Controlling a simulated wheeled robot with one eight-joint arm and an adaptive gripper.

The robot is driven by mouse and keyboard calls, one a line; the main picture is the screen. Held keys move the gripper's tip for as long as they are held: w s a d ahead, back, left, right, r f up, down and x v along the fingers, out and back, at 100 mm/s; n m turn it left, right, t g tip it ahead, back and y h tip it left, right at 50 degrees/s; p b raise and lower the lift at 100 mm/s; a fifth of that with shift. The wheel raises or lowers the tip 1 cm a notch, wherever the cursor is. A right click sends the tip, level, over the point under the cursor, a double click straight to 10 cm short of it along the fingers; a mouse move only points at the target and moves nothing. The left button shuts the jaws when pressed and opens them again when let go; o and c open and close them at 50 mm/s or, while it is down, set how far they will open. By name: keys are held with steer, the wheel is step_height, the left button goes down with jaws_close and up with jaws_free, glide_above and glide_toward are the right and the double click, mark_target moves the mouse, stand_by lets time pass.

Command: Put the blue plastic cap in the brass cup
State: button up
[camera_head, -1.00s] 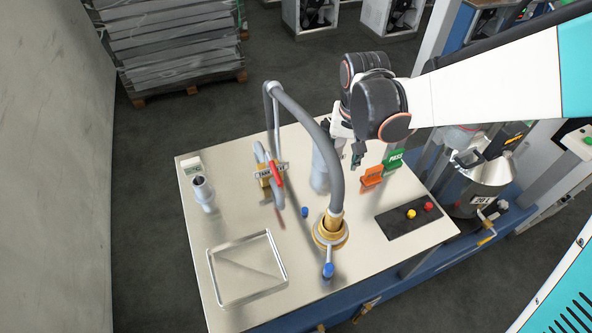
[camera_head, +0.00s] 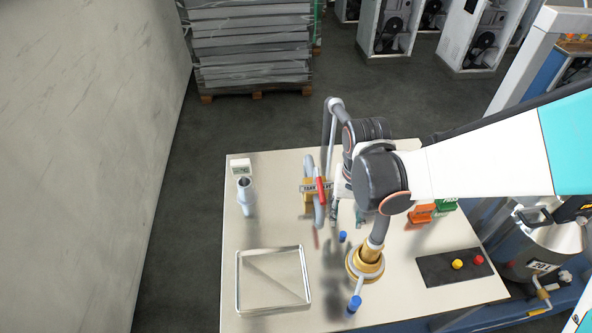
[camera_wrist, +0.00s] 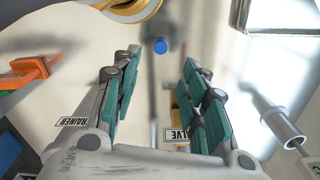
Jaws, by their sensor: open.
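A small blue cap (camera_head: 343,236) lies on the pale tabletop, left of the hose's foot. It also shows in the wrist view (camera_wrist: 160,46), ahead of and between my fingertips. My gripper (camera_head: 347,214) is open and empty, just behind the cap in the head view. Its two teal-padded fingers show apart in the wrist view (camera_wrist: 160,66). A round brass piece (camera_head: 366,265) stands at the foot of the grey hose; its brass rim shows at the top of the wrist view (camera_wrist: 150,8). I cannot make out a separate brass cup.
A shallow metal tray (camera_head: 305,297) lies front left. A metal cylinder (camera_head: 246,195) stands behind it. A red-handled brass valve (camera_head: 310,198) and the arching hose (camera_head: 379,232) are close to my gripper.

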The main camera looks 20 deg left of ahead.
mark_target(343, 233)
steer(key=f+b, duration=0.1)
steer(key=f, duration=0.1)
steer(key=f+b, duration=0.1)
steer(key=f, duration=0.2)
steer(key=f+b, duration=0.2)
steer(key=shift+s+d+f, duration=0.1)
steer(key=shift+s+f, duration=0.05)
steer(key=shift+s, duration=0.2)
jaws_close()
